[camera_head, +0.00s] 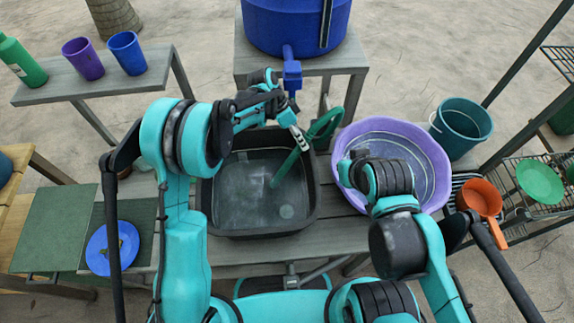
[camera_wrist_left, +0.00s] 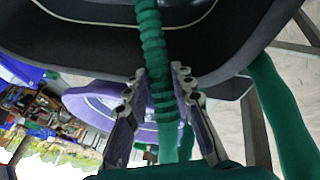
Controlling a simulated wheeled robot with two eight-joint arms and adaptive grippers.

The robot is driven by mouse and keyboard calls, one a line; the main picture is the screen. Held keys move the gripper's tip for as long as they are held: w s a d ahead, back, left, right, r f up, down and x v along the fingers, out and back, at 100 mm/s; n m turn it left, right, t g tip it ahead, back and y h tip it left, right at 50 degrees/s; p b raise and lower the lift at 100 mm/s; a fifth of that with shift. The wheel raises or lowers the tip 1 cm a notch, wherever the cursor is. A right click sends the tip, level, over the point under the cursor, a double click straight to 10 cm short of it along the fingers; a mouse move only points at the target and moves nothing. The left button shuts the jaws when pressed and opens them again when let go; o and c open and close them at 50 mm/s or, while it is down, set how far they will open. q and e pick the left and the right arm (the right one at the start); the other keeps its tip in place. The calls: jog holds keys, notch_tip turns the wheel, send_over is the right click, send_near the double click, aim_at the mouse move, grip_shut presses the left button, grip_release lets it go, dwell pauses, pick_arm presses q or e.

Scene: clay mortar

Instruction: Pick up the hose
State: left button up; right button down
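The green ribbed hose (camera_head: 286,165) reaches down into the dark square basin (camera_head: 225,227) and loops up at the basin's right edge. My left gripper (camera_head: 300,138) is above the basin at the hose's upper part. In the left wrist view the hose (camera_wrist_left: 154,50) runs between the two fingers of my left gripper (camera_wrist_left: 161,78). The fingertips lie close against both sides of it, and the gripper looks shut on it. My right arm bends over the purple tub; I can make out no fingers of its gripper.
The purple tub (camera_head: 436,150) stands right of the basin, with a teal bucket (camera_head: 462,122) behind it. A blue barrel (camera_head: 285,22) with a tap stands behind the basin. An orange pot (camera_head: 481,197) is at the right, and a blue plate (camera_head: 100,262) at the left.

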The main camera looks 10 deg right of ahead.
pick_arm(q)
grip_shut()
notch_tip(320, 180, up, 10)
jog(key=p, duration=0.3)
jog(key=shift+w+d+f, duration=0.1)
jog(key=shift+d, duration=0.05)
jog(key=w+d+r+p, duration=0.3)
jog(key=d+r+p, duration=0.2)
jog(key=r, duration=0.2)
jog(key=shift+w+d+r, duration=0.15)
jog(key=shift+d+r, duration=0.05)
jog(key=shift+r, duration=0.15)
